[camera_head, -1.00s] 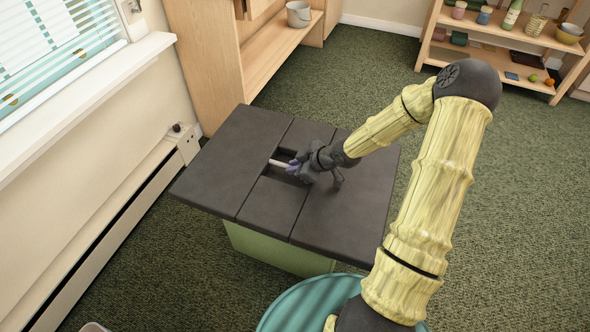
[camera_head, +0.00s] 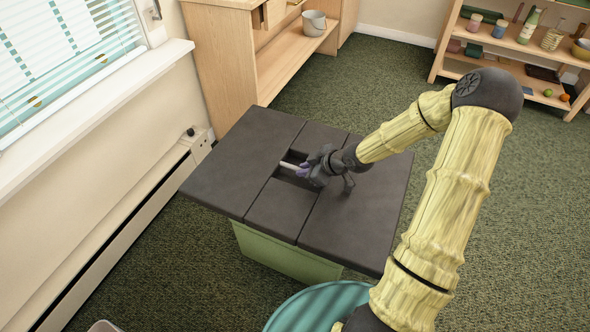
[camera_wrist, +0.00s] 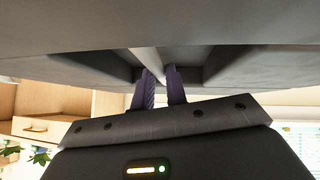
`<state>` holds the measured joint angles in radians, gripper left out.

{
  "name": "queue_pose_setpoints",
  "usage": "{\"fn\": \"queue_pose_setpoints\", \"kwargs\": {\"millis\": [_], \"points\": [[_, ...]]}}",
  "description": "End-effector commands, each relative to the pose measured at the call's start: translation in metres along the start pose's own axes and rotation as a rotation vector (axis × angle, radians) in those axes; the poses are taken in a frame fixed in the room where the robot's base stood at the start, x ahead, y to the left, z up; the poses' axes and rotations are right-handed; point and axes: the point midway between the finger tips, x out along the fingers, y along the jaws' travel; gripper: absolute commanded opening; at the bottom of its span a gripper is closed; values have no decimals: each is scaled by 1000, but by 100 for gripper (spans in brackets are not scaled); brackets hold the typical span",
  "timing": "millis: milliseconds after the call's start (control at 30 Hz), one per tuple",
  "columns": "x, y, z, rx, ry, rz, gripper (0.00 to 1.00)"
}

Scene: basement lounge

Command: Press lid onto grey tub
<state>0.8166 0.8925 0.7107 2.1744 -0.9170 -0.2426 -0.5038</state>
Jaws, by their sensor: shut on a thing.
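A dark slab top (camera_head: 228,158) with a sunken slot covers a pale green box (camera_head: 285,254). A white bar (camera_head: 288,166) spans the slot. My gripper (camera_head: 303,168) reaches into the slot from the right, its purple fingers shut on the bar. In the wrist view the fingers (camera_wrist: 160,76) close around the white bar (camera_wrist: 146,58), under a grey surface filling the top. A grey pail (camera_head: 314,24) without a visible lid stands on a wooden shelf at the back. I cannot tell whether this pail is the grey tub, and no separate lid is clear.
A teal round object (camera_head: 318,306) stands at the bottom, close to my arm. A wall heater (camera_head: 130,225) runs along the left under a window. A shelf (camera_head: 530,62) with jars and fruit is at the back right. Green carpet is open on the right.

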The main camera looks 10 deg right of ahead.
Motion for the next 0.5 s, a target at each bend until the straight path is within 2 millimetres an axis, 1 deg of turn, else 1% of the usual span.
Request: {"fn": "queue_pose_setpoints", "kwargs": {"millis": [33, 167, 500], "points": [[-6, 1, -9, -2, 1, 2, 0], [-18, 1, -27, 11, -3, 14, 0], [-53, 4, -79, 62, -17, 65, 0]]}}
